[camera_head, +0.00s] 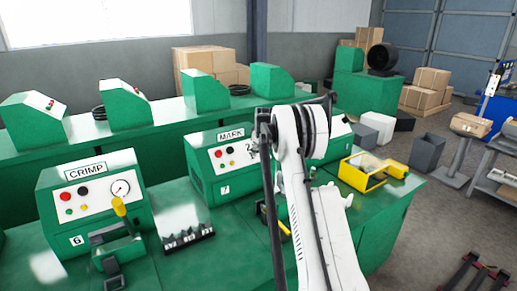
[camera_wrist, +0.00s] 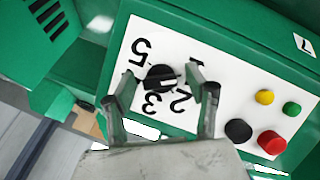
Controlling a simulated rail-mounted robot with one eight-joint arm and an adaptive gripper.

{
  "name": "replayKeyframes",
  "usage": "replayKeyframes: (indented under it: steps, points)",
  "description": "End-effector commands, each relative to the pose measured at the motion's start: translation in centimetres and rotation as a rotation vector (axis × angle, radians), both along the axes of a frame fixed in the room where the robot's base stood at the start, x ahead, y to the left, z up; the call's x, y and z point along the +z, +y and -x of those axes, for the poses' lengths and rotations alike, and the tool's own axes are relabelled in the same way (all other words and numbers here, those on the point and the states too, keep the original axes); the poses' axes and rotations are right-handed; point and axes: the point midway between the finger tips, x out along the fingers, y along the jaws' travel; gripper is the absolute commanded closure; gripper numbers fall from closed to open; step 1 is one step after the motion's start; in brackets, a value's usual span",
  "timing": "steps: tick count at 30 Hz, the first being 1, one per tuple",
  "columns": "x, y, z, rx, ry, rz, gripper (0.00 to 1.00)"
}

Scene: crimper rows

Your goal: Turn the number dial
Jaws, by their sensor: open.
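The number dial is a round black knob (camera_wrist: 158,74) with a pale mark, on a white panel in the wrist view. The digits 5, 1, 2 and 3 show around it, upside down or tilted. My gripper (camera_wrist: 161,80) is open, with one finger on each side of the dial in the picture. I cannot tell whether the fingers touch it. The left finger covers part of the panel beside the dial. In the head view the green MARK machine (camera_head: 199,162) stands behind my arm, which hides most of its dial.
On the panel are a red button (camera_wrist: 272,142), a black button (camera_wrist: 238,131), and small yellow and green lamps. In the head view a CRIMP machine (camera_head: 75,205) with a yellow-handled lever stands to the left. A yellow frame (camera_head: 362,178) stands to the right on the green bench.

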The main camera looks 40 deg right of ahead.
Motion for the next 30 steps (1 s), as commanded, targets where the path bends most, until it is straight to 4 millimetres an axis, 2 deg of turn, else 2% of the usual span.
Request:
replayKeyframes:
  steps: [3, 13, 22, 30]
  points:
    - [0.01, 0.00, 0.00, 0.000, 0.000, 0.000, 0.49]
    - [0.03, 0.01, 0.02, 0.000, 0.000, 0.000, 0.93]
    - [-0.02, -0.03, 0.03, -0.023, -0.002, -0.025, 0.94]
    - [-0.16, -0.07, 0.02, -0.130, -0.019, -0.141, 0.94]
